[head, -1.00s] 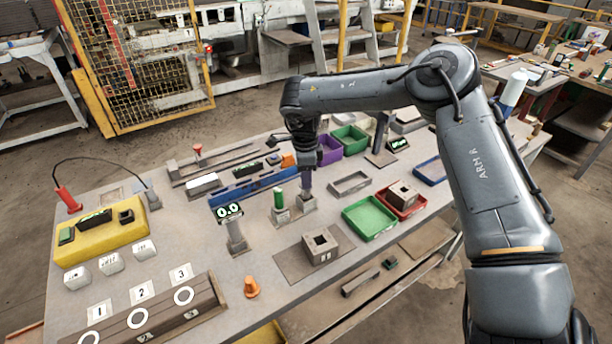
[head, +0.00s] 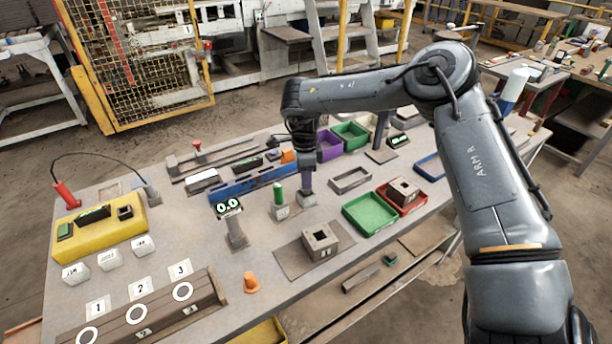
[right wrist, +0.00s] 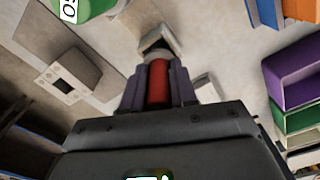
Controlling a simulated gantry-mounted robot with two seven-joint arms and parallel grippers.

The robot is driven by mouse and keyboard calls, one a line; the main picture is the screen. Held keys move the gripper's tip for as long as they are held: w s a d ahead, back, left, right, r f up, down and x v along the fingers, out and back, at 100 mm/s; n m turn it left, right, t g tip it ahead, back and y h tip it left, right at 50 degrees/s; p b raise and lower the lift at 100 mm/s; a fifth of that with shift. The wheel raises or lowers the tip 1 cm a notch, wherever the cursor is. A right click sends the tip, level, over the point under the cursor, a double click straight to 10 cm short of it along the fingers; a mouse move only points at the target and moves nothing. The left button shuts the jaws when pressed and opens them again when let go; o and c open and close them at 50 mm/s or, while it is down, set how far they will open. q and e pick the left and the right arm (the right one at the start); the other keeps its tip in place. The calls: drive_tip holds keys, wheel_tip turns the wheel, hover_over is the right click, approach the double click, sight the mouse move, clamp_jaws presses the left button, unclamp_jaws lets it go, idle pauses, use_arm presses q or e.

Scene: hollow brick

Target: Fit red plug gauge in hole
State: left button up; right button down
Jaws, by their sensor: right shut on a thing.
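My right gripper (head: 306,188) is over a small grey stand (head: 307,201) near the middle of the bench. In the right wrist view its purple fingers (right wrist: 158,90) are shut on the red plug gauge (right wrist: 158,82). The gauge's far end is at the grey stand (right wrist: 157,42); I cannot tell whether it still sits in it. In the head view the fingers hide the gauge. The hollow brick (head: 320,241), a grey block with a square hole in its top, sits on a flat mat nearer the front edge. My left gripper is not in view.
A green gauge (head: 278,194) stands in a stand just left of my gripper. A green tray (head: 369,214) and a red tray (head: 411,205) holding another hollow block (head: 402,189) lie to the right.

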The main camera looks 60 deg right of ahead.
drive_tip(key=shift+f+b, duration=0.3)
drive_tip(key=shift+f, duration=0.25)
drive_tip(key=shift+f+b, duration=0.35)
drive_tip(key=shift+f, duration=0.3)
drive_tip(key=c, duration=0.8)
unclamp_jaws()
drive_tip(key=shift+r, duration=0.55)
wheel_tip(320, 180, up, 10)
drive_tip(key=p, duration=0.2)
drive_tip(key=shift+w+f+p, duration=0.1)
drive_tip(key=shift+p, duration=0.3)
